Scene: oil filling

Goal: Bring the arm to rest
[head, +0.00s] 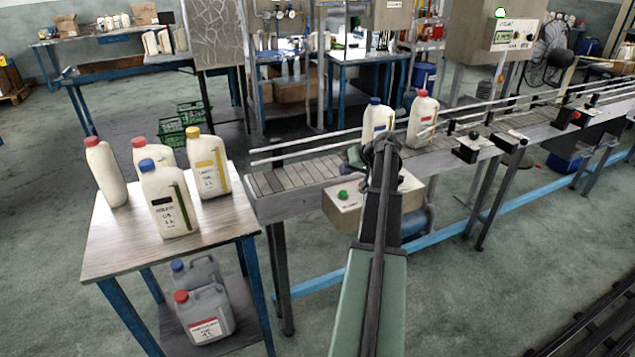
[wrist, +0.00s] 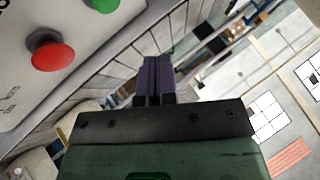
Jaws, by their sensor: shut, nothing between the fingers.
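My arm reaches up the middle of the head view, from the bottom edge to the near side of the conveyor (head: 290,178). My gripper (wrist: 157,75) is shut and empty in the wrist view, its two dark purple fingers together. In the head view my gripper (head: 352,156) is mostly hidden behind my own arm, beside a grey control box (head: 345,212). A red button (wrist: 50,52) and a green button (wrist: 104,4) show close by at the upper left of the wrist view. I cannot tell the exact gap to them.
A small table (head: 105,245) at the left bears several cream bottles, with grey jugs (head: 206,314) on its lower shelf. A blue-capped bottle (head: 378,118) and a red-capped bottle (head: 423,118) stand on the conveyor just behind my arm.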

